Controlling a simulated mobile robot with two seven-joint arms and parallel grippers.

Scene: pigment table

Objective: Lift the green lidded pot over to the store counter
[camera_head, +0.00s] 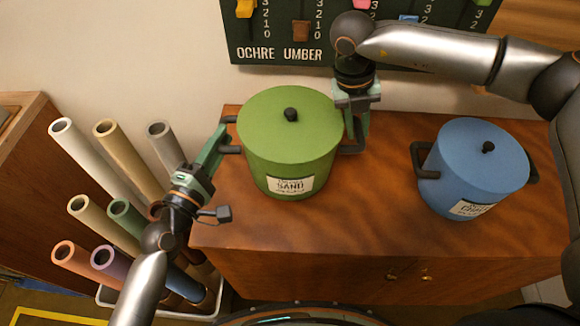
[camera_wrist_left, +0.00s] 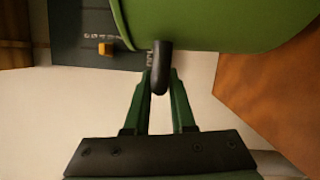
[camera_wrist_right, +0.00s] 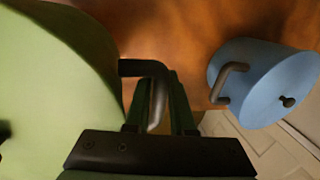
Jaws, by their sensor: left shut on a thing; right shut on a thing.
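The green lidded pot (camera_head: 285,140) is on or just above the wooden counter top in the head view; I cannot tell if its base touches. It is upright, with a black lid knob and a label reading SAND. My left gripper (camera_head: 228,135) is shut on the pot's left handle, which shows dark between the fingers in the left wrist view (camera_wrist_left: 160,70). My right gripper (camera_head: 354,145) is shut on the right handle, also seen in the right wrist view (camera_wrist_right: 155,95). The pot's underside is hidden.
A blue lidded pot (camera_head: 473,170) stands to the right on the same wooden counter (camera_head: 380,215). Several coloured tubes (camera_head: 120,150) stand in a white rack at the left. A dark board (camera_head: 300,50) with sliders hangs on the wall behind. Bare wood lies between the pots.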

